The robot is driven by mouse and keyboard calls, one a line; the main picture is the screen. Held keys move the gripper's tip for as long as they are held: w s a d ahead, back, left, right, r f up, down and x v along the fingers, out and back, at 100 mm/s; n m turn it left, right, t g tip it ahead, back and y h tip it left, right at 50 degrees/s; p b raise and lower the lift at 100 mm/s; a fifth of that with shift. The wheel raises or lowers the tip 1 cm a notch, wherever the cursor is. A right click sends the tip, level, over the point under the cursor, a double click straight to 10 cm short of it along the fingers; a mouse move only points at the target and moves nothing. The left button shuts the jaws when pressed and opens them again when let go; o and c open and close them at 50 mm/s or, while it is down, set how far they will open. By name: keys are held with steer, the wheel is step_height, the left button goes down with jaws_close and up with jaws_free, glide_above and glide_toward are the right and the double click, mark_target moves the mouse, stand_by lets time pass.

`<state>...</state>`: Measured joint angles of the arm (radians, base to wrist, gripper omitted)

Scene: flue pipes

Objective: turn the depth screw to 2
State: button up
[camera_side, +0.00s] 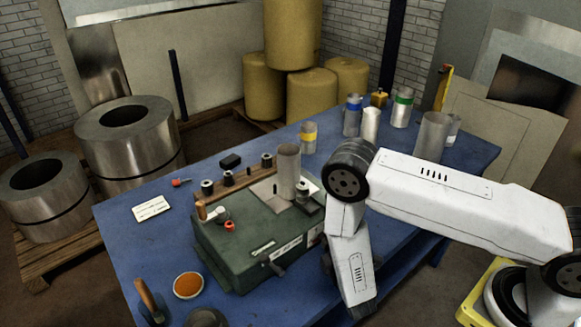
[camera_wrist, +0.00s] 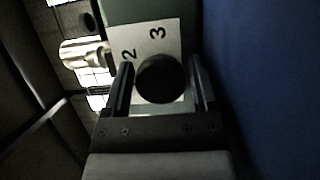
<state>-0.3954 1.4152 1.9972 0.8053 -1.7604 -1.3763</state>
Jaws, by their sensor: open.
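In the wrist view a dark round knob (camera_wrist: 160,80), seemingly the depth screw, stands in front of a pale dial plate (camera_wrist: 171,35). The numerals 2 and 3 show on the plate, above and to the left of the knob. I see no clear pointer mark on the knob. My gripper (camera_wrist: 160,67) is open, with one finger on each side of the knob; small gaps seem to remain. In the side view the green machine (camera_side: 245,243) sits on the blue table. There my arm hides my fingertips and the knob.
On the machine stands a grey pipe (camera_side: 288,172). A wooden rack (camera_side: 238,184) with dark pieces lies behind it. Several metal cylinders, including a tall one (camera_side: 432,136), stand at the table's far right. An orange-filled dish (camera_side: 188,285) is at the front left.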

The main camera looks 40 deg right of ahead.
steer(key=shift+c, duration=0.2)
steer(key=c, duration=0.9)
steer(key=shift+m, duration=0.8)
steer(key=shift+c, duration=0.3)
steer(key=o, duration=1)
steer(key=shift+s, duration=0.1)
steer(key=shift+v, duration=3.85)
steer(key=shift+r, duration=0.2)
